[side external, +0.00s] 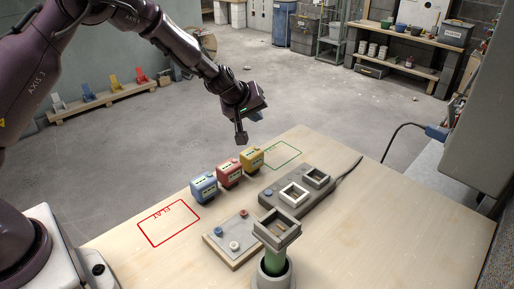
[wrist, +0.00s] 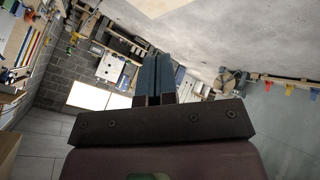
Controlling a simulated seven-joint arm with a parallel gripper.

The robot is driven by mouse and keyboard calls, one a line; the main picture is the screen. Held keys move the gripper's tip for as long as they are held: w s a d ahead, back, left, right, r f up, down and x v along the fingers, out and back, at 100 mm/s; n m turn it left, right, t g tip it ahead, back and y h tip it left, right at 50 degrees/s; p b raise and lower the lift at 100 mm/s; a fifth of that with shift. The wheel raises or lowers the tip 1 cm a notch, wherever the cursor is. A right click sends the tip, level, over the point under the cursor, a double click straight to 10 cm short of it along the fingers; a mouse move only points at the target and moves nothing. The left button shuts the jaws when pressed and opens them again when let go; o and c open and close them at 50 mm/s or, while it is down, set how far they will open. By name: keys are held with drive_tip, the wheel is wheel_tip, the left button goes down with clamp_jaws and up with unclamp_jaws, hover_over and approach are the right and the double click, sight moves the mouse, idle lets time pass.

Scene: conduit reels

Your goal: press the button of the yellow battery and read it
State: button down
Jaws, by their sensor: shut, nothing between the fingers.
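The yellow battery (side external: 251,158) stands on the wooden table at the far end of a row, beside the red battery (side external: 229,175) and the blue battery (side external: 204,187). Small dark marks show on its front face; they are too small to read, and I cannot make out its button clearly. My gripper (side external: 241,139) is shut and empty, pointing down just above and slightly left of the yellow battery, apart from it as far as I can tell. In the wrist view, the shut fingers (wrist: 156,72) show against the room, and no battery is in sight.
A red outlined area (side external: 168,223) marked FLAT and a green outlined area (side external: 283,153) lie on the table. A grey charger-like block (side external: 296,192), a plate with knobs (side external: 233,238) and a green post with a square grey top (side external: 277,233) stand nearer the front.

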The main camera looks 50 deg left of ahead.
sight(255, 147)
drive_tip(key=shift+w+a+r+n+t+y, duration=0.3)
drive_tip(key=shift+w+a+r+n+y, duration=0.15)
drive_tip(key=shift+r, duration=0.25)
drive_tip(key=shift+f, duration=4.45)
drive_tip(key=shift+f, duration=0.1)
drive_tip(key=shift+f, duration=0.3)
